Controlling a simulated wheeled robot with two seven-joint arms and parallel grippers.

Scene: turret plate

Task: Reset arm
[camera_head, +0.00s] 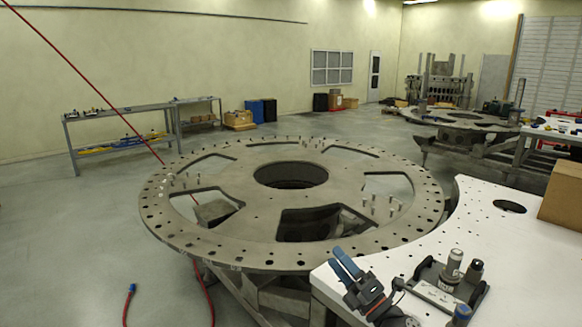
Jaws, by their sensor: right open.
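The turret plate (250,250) is a large grey round ring with a central hole, several cut-out windows, and holes around its rim. Several short pins stand upright on it. My right gripper (336,256) is at the bottom of the view, by the near edge of the white table (475,240). Its two blue fingers point up and left toward the plate's near rim. It is open, and nothing shows between the fingers. My left gripper is not in view.
A dark fixture with metal cylinders (453,264) stands on the white table, with a cardboard box (562,195) at its right. A red cable (90,82) hangs across the left. A workbench (118,125) stands by the left wall. The left floor is mostly clear.

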